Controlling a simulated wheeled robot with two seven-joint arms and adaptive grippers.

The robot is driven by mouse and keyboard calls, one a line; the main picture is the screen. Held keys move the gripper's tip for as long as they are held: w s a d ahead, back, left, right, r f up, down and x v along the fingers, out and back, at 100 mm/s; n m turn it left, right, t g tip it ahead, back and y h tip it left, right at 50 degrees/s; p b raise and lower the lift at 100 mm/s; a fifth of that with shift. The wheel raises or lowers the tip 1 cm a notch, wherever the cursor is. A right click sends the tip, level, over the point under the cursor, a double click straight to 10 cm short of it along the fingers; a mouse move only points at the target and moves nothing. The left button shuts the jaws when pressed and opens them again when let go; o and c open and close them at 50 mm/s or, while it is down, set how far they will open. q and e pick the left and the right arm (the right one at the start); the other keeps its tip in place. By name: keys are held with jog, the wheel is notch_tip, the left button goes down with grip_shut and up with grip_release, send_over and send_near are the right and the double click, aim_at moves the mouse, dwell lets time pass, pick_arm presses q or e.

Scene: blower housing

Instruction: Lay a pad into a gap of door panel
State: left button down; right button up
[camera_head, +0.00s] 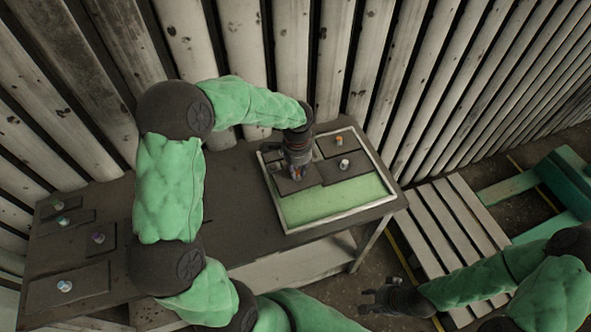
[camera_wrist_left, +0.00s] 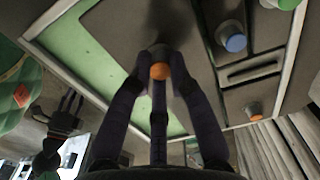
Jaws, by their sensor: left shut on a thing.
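The door panel (camera_head: 375,204) is a light-framed tray on the dark table, with a bare green floor at its near side and dark pads at its far side. My left gripper (camera_head: 296,178) is over the panel's left part, shut on the orange-tipped knob (camera_wrist_left: 160,71) of a dark pad (camera_head: 291,187). This pad lies at or just above the panel floor; I cannot tell whether it rests there. Another dark pad (camera_head: 357,171) with a pale knob is beside it. My right gripper (camera_head: 376,300) is empty and looks open, low beyond the table's near edge.
Several loose dark pads with knobs, including a large one (camera_head: 88,285), lie on the table's left. A slatted pallet (camera_head: 447,225) stands on the floor at right. A corrugated wall (camera_head: 290,50) is behind the table. The green panel floor (camera_head: 335,201) is clear.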

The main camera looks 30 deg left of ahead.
pick_arm(q)
jog(key=d+r+n, duration=0.1)
jog(key=d+n, duration=0.1)
jog(key=w+d+r+n, duration=0.1)
jog(key=d+r+n, duration=0.1)
jog(key=d, duration=0.1)
jog(key=w+d+r+n, duration=0.1)
jog(key=d+n, duration=0.1)
jog(key=shift+d+r+b, duration=0.2)
jog(key=shift+d+b, duration=0.05)
jog(key=shift+b, duration=0.1)
jog(key=a+f+m, duration=0.1)
jog(key=a+m, duration=0.1)
jog(key=s+a+f+m, duration=0.1)
jog(key=a+f+m, duration=0.1)
jog(key=a, duration=0.1)
jog(key=s+a+f+m, duration=0.1)
jog(key=a+f+m, duration=0.1)
jog(key=shift+a+p, duration=0.3)
jog(key=shift+p, duration=0.1)
jog(key=shift+s+a+f+m, duration=0.1)
jog(key=shift+a+m, duration=0.1)
jog(key=shift+m, duration=0.1)
jog(key=shift+f, duration=0.8)
dwell(0.9)
jog(key=c, duration=1.1)
grip_release()
jog(key=shift+o, duration=0.4)
jog(key=o, duration=0.4)
